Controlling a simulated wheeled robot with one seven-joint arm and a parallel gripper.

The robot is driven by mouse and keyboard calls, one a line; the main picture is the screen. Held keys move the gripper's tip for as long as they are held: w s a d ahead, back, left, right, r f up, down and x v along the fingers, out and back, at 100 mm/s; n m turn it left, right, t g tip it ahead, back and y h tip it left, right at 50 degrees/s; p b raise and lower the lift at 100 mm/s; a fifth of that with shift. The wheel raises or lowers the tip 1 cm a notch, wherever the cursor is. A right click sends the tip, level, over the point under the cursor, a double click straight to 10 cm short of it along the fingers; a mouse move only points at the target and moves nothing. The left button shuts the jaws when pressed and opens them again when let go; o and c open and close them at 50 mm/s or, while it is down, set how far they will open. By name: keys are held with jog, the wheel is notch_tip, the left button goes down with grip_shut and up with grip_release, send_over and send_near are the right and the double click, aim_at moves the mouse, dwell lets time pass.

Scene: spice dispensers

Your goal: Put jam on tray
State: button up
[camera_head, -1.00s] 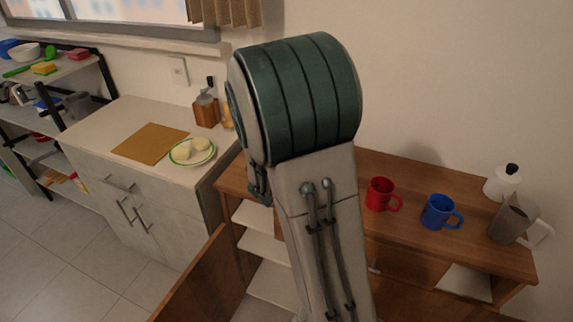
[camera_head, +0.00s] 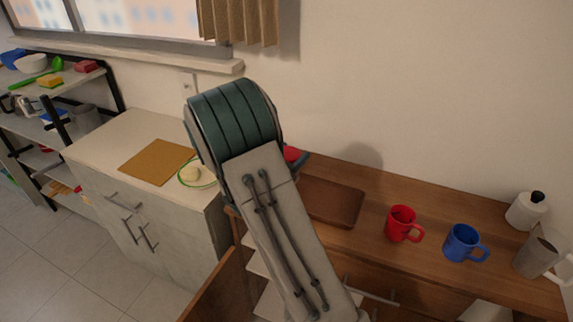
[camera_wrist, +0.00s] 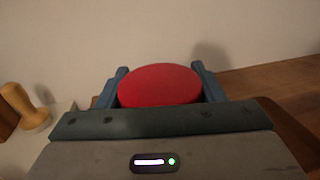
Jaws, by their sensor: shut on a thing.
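The jam jar shows as a round red lid (camera_wrist: 160,84) in the wrist view. My gripper (camera_wrist: 160,72) is shut on it, with one blue-grey finger on each side. In the head view a sliver of the red lid (camera_head: 291,154) shows past my arm; the jar's body is hidden. The brown wooden tray (camera_head: 332,201) lies on the wooden cabinet top, to the right of my arm. The jar is held near the tray's back left side. I cannot tell its height above the surface.
A red mug (camera_head: 401,223), a blue mug (camera_head: 461,242), a white bottle (camera_head: 526,210) and a grey jug (camera_head: 535,255) stand right of the tray. A plate (camera_head: 192,174) with pale food sits on the left counter. An open cabinet door (camera_head: 222,288) is below.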

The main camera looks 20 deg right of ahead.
jog(key=shift+w+a+f, duration=0.3)
jog(key=shift+w+f, duration=0.05)
jog(key=shift+w, duration=0.2)
jog(key=shift+f+p, duration=0.3)
jog(key=shift+f, duration=1.75)
jog(key=shift+f, duration=0.1)
jog(key=shift+f, duration=0.15)
jog(key=o, duration=1.2)
jog(key=shift+c, duration=0.2)
jog(key=shift+r, duration=0.2)
